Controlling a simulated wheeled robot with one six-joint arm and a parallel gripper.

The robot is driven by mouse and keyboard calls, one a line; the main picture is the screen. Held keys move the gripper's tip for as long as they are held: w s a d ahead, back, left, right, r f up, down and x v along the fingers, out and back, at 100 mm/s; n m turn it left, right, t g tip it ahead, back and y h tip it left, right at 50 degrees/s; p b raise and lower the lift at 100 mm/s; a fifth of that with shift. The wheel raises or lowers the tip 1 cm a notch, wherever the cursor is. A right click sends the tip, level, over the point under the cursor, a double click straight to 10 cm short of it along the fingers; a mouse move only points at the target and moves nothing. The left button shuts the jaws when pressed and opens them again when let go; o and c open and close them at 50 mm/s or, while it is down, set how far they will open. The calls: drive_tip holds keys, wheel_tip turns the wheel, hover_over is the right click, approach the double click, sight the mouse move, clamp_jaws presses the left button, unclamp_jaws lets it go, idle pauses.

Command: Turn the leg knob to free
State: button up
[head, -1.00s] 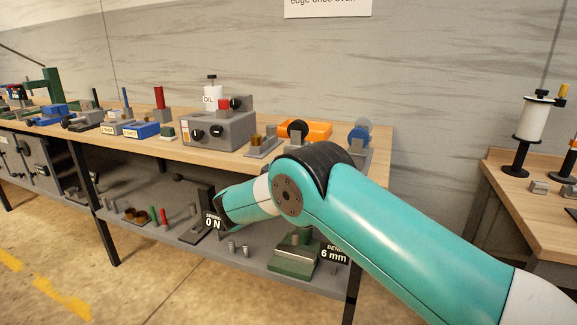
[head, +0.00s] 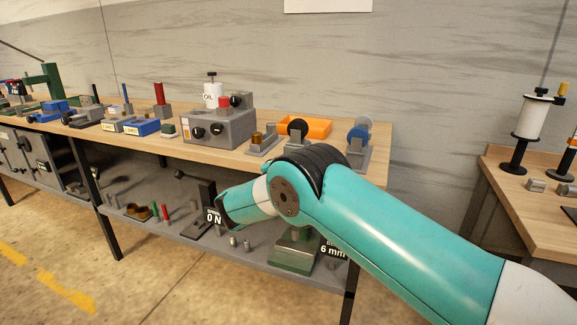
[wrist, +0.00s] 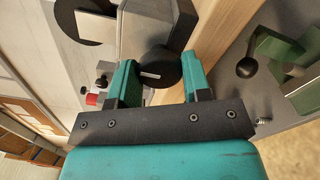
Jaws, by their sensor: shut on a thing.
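In the wrist view my gripper (wrist: 160,66) has its two teal fingers on either side of a round black knob (wrist: 162,76), and it is shut on it. The knob has a short white line on its face, lying nearly level in the picture. Behind the knob is a grey metal body (wrist: 148,25). I cannot read any marking that names the knob's positions. In the head view my teal arm hides the gripper and the knob it holds.
The wooden bench (head: 375,172) carries a grey box with black knobs (head: 215,130), an orange tray (head: 318,128) and other fixtures. Below, the grey shelf (head: 170,222) holds a green block (head: 291,260) and small pins. Another wooden table (head: 510,205) stands at the right.

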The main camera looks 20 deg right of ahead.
idle(0.3)
drive_tip(key=o, duration=0.9)
drive_tip(key=shift+o, duration=0.2)
